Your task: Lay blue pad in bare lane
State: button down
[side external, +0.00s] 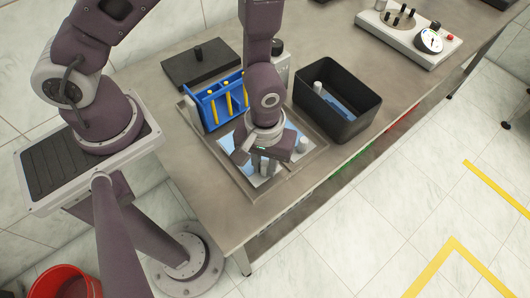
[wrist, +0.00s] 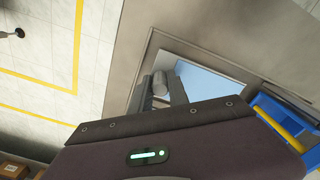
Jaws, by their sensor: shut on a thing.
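My gripper (side external: 262,168) points down over the shallow metal-rimmed tray (side external: 318,158). Its fingers are shut on a pale grey cylindrical piece (wrist: 160,83), seen between them in the wrist view. Whether a pad is attached below this piece is hidden by the fingers. A light blue flat surface (wrist: 207,84) lies beside the fingers inside the tray and also shows in the side view (side external: 228,142). A white cylinder (side external: 302,145) stands just right of my gripper. A darker blue strip (side external: 335,103) lies in the black bin. I cannot make out separate lanes.
The black bin (side external: 352,128) stands right of the tray, with a white cylinder (side external: 317,88) inside. A blue rack with yellow rods (side external: 208,110) stands close behind-left of my gripper. A dark flat box (side external: 200,68) and a device with a dial (side external: 405,28) sit farther back.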

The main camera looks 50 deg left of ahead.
jog(key=shift+f, duration=0.7)
jog(key=c, duration=1.2)
grip_release()
jog(key=shift+o, duration=0.4)
jog(key=shift+o, duration=1.1)
jog(key=shift+w+d+r, duration=0.1)
notch_tip(320, 180, up, 10)
jog(key=shift+f, duration=0.1)
